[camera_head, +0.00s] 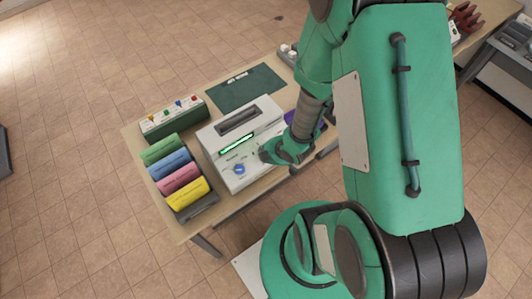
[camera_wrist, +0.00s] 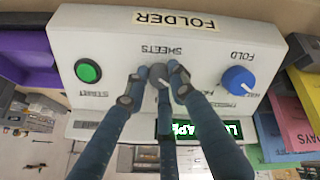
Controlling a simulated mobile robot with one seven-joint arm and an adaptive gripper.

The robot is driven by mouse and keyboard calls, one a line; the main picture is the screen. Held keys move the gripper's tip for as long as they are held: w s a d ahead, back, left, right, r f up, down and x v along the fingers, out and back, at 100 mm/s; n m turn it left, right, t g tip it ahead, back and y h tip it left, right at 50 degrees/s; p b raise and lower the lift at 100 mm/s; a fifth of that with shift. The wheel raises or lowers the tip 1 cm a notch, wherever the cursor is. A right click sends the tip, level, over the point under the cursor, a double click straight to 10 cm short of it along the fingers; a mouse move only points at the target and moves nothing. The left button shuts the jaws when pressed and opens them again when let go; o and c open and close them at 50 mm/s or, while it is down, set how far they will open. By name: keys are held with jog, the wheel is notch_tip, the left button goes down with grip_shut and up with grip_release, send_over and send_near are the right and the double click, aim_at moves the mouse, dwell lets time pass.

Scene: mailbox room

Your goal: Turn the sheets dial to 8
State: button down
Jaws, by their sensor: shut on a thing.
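The white folder machine (camera_head: 216,140) stands on the table in the head view, and its control face (camera_wrist: 120,40) fills the wrist view upside down. The sheets dial (camera_wrist: 160,80) is a small grey knob by the SHEETS label (camera_wrist: 161,49). My gripper (camera_wrist: 157,73) is shut on it, with blue-grey fingers around its sides. In the head view my gripper (camera_head: 270,154) is at the machine's front right and hides the dial. A pale mark shows on the knob, but the scale numbers are hidden or too small to read.
The blue fold dial (camera_wrist: 238,80) and green start button (camera_wrist: 88,70) flank the sheets dial. A lit green display (camera_wrist: 212,130) is on the machine. Coloured paper stacks (camera_head: 172,166) and a green box (camera_head: 174,120) stand left; a dark green mat (camera_head: 238,88) lies behind.

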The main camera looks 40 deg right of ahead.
jog(key=shift+m, duration=0.3)
jog(key=m+p, duration=0.3)
jog(key=m, duration=0.2)
jog(key=shift+r, duration=0.15)
jog(key=m+p, duration=0.1)
jog(key=m, duration=0.3)
jog(key=shift+w+d+m+t+y+p, duration=0.15)
jog(key=shift+m+t+y+p, duration=0.15)
jog(key=shift+m+p, duration=0.1)
jog(key=shift+m, duration=0.4)
jog(key=shift+w, duration=0.1)
jog(key=c, duration=1.6)
grip_release()
jog(key=shift+o, duration=0.7)
jog(key=shift+s, duration=0.2)
